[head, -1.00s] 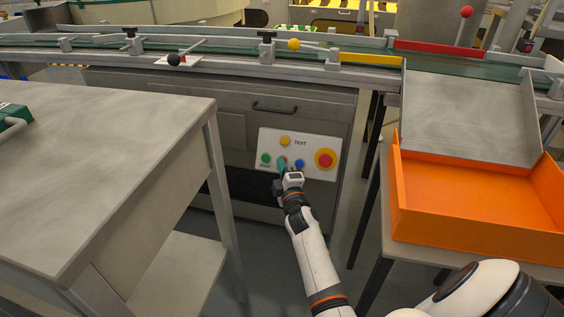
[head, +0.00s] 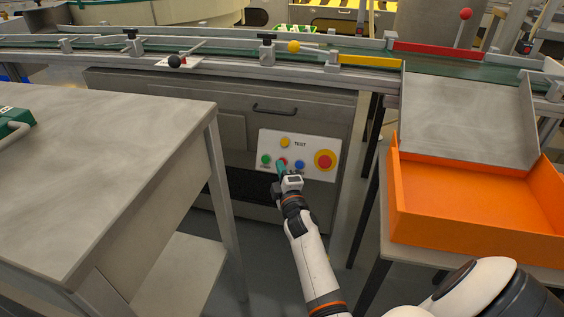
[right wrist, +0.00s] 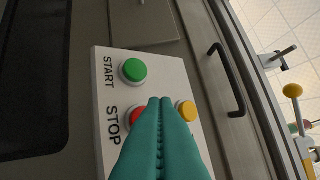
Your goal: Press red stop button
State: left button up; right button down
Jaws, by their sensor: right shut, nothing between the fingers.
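The white control panel (head: 325,140) is on the front of the grey cabinet. Its red stop button (head: 283,161) is at the lower middle, largely behind my right gripper (head: 281,165). In the right wrist view the red stop button (right wrist: 138,115) shows beside the word STOP, its right part hidden by the teal fingers. My right gripper (right wrist: 160,99) is shut and empty, with its fingertips in front of the panel between the red button and a yellow button (right wrist: 186,111). I cannot tell whether the tips touch anything. My left gripper is not in view.
Near the stop button are a green START button (head: 265,159), a blue button (head: 299,165) and a large red knob on yellow (head: 325,160). A grey table (head: 100,170) stands left, an orange bin (head: 475,215) right. A conveyor (head: 220,52) runs above.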

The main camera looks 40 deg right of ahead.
jog(key=shift+s+a+r+p, duration=0.65)
jog(key=shift+s+a, duration=0.05)
jog(key=shift+a, duration=0.1)
jog(key=shift+s+a+r+p, duration=0.6)
jog(key=shift+s+a+p, duration=0.05)
jog(key=shift+a, duration=0.15)
